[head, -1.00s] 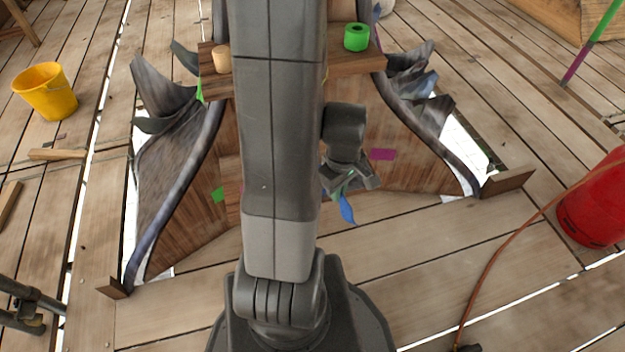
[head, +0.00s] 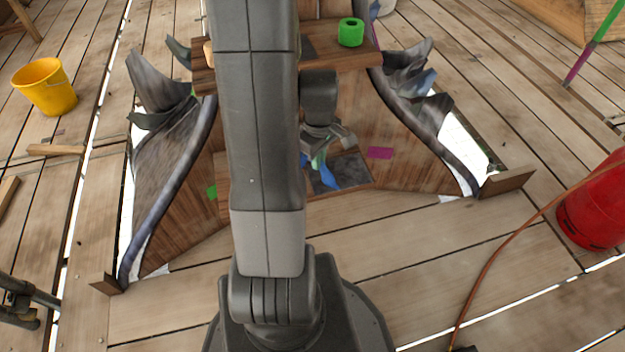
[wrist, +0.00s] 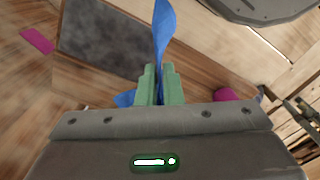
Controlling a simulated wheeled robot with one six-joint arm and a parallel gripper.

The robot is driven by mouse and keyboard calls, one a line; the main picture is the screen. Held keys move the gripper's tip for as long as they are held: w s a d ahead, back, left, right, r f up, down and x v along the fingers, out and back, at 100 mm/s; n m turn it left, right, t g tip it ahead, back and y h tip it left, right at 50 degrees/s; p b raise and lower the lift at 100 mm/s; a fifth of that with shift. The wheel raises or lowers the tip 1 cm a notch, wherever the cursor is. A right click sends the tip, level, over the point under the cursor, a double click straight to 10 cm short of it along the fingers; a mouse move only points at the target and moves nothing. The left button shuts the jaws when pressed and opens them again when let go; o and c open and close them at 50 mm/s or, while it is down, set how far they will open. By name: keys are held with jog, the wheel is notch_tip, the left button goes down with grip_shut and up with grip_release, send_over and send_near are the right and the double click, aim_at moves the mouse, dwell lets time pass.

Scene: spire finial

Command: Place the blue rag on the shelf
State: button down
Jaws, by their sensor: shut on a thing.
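The blue rag (head: 329,174) hangs from my gripper (head: 320,152) in the head view. In the wrist view the green fingertips (wrist: 160,85) are shut on the rag (wrist: 163,25), and a bit of blue also shows left of the fingers. A lower wooden shelf (head: 362,184) with a dark grey square on it lies under the rag in the head view; whether the rag touches it I cannot tell. The dark square (wrist: 105,42) is beside the rag in the wrist view. An upper wooden shelf (head: 340,62) stands behind, partly hidden by my arm.
Curved grey metal sheets (head: 405,75) flank the wooden structure. A yellow bucket (head: 45,88) is at left, a red cylinder (head: 595,205) at right with a hose. Planks in front are mostly clear.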

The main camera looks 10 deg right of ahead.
jog(key=w+f+b, duration=0.2)
jog(key=w+f, duration=0.1)
jog(key=w, duration=0.2)
jog(key=shift+w+f, duration=0.2)
jog(key=shift+f, duration=0.1)
jog(key=shift+a, duration=0.1)
jog(key=c, duration=0.9)
grip_release()
jog(key=shift+o, duration=0.2)
jog(key=shift+r, duration=0.15)
notch_tip(320, 180, up, 14)
jog(key=p, duration=0.4)
jog(key=shift+f, duration=0.2)
jog(key=shift+f, duration=0.1)
